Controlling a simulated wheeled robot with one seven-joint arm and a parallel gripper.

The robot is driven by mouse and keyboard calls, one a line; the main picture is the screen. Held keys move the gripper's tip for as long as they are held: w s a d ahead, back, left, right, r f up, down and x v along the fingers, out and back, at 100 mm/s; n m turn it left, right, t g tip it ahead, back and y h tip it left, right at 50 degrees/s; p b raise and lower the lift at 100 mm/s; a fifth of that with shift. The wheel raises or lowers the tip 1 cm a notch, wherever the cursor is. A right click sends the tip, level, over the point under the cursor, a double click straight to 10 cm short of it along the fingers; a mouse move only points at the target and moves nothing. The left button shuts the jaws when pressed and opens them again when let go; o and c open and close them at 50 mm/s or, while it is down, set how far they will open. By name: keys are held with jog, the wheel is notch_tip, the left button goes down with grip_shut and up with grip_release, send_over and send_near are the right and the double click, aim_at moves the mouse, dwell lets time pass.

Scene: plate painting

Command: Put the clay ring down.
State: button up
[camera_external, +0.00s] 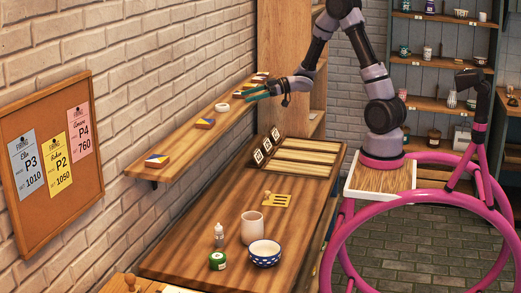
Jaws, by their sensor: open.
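A small white ring, which looks like the clay ring (222,108), lies on the wooden wall shelf (190,138). My gripper (248,93) reaches in over the shelf from the right, its teal fingers pointing left. It is open, and its fingertips are just to the right of the ring and slightly above it in the picture. A small gap seems to show between ring and fingers, but I cannot tell the exact distance.
Several coloured blocks share the shelf, one (205,123) close to the ring and another (157,160) nearer. Below, the wooden table (205,205) holds a cup (252,228), a blue patterned bowl (265,254), a bottle (219,235) and a green jar (217,261).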

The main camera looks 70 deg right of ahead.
aim_at(227, 105)
jog(key=shift+n+y, duration=0.3)
jog(key=shift+y, duration=0.3)
jog(key=x, duration=0.7)
jog(key=f+x, duration=0.1)
jog(key=x, duration=0.2)
jog(key=shift+a+f, duration=0.15)
jog(key=shift+a, duration=0.45)
jog(key=c, duration=1.5)
